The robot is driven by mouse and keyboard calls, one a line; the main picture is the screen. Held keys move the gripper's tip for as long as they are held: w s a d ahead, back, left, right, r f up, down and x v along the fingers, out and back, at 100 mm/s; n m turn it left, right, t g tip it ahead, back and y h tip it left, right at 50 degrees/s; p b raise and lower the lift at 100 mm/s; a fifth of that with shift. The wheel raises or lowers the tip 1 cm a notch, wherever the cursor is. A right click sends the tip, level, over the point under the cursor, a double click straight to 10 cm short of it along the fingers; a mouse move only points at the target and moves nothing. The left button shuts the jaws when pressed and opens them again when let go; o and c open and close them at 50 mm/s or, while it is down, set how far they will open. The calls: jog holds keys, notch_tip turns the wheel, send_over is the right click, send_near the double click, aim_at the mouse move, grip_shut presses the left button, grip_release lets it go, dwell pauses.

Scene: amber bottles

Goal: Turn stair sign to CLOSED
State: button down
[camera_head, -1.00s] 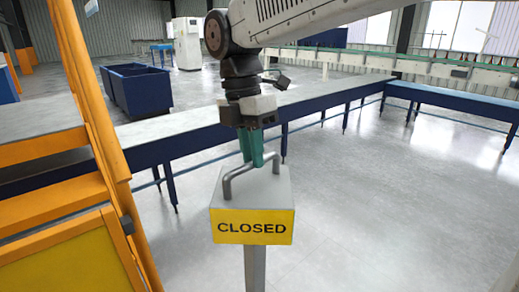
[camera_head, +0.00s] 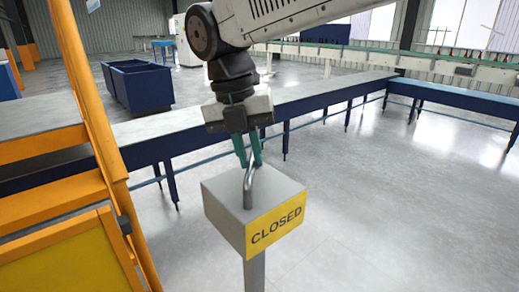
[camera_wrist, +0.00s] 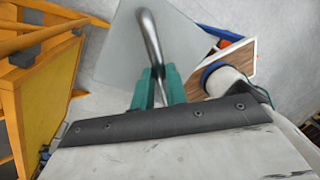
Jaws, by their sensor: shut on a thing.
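The stair sign (camera_head: 255,212) is a grey box on a grey post (camera_head: 255,272), with a metal handle (camera_head: 249,188) on its top. A yellow face reading CLOSED (camera_head: 275,227) points to the front right in the head view. My gripper (camera_head: 249,165) has its green fingers shut on the handle. In the wrist view the fingers (camera_wrist: 159,90) close around the near end of the handle (camera_wrist: 150,40), above the sign's grey top (camera_wrist: 185,52). The sign's other lettered faces are hidden.
Orange stairs with a rail (camera_head: 95,130) stand close on the left. A long conveyor (camera_head: 190,125) with blue legs runs behind the sign, and blue bins (camera_head: 137,85) stand beyond it. The floor to the right (camera_head: 400,210) is clear.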

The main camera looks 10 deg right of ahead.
dwell(0.3)
jog(key=c, duration=1.4)
grip_release()
notch_tip(320, 180, up, 8)
jog(key=a, duration=0.1)
jog(key=shift+a+f, duration=0.2)
jog(key=shift+a, duration=0.1)
jog(key=shift+w+d, duration=0.1)
